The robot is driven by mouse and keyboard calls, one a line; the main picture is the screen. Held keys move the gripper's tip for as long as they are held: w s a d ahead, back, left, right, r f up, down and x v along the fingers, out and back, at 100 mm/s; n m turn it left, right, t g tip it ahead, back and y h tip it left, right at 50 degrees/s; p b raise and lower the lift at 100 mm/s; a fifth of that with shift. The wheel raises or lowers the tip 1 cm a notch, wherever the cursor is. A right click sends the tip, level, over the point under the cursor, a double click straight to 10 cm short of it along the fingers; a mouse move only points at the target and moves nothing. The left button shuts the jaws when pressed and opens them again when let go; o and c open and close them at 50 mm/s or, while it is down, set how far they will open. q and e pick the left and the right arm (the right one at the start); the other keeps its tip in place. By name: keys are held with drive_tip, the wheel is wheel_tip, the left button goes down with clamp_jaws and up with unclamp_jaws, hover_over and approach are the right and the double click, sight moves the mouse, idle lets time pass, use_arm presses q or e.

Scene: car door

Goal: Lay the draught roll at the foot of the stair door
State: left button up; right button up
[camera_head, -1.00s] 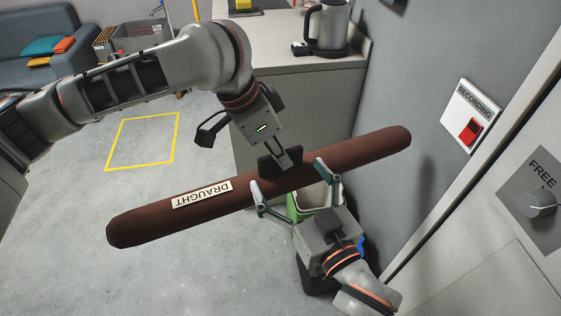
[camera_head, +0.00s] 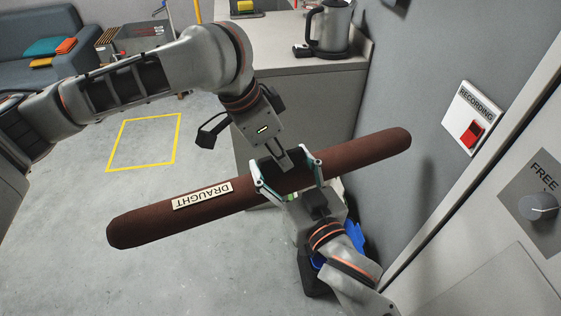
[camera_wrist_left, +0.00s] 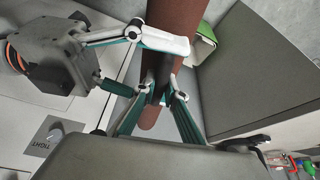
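The draught roll (camera_head: 350,158) is a long dark-red bar with a DRAUGHT label, held in the air and slanting up to the right. My left gripper (camera_head: 283,172) comes from above and is shut on its middle; the roll (camera_wrist_left: 170,25) also runs between its fingers (camera_wrist_left: 160,92) in the left wrist view. My right gripper (camera_head: 288,178) reaches up from below, its two fingers spread apart at the roll, close to my left gripper. Whether its pads touch the roll is unclear. A pale panel (camera_head: 470,265) with a FREE knob stands at right; I cannot tell whether it is the stair door.
A grey counter (camera_head: 300,90) with a kettle (camera_head: 331,28) stands behind the roll. The wall at right carries a RECORDING switch (camera_head: 470,118). A green-edged bin (camera_wrist_left: 204,45) is partly hidden behind the roll. Open floor (camera_head: 150,265) lies at left, with a yellow square (camera_head: 144,142).

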use_arm(q)
drive_tip(key=o, duration=0.4)
drive_tip(key=shift+d, duration=0.1)
use_arm(e)
drive_tip(key=shift+s+a+r, duration=0.1)
drive_tip(key=shift+r, duration=0.05)
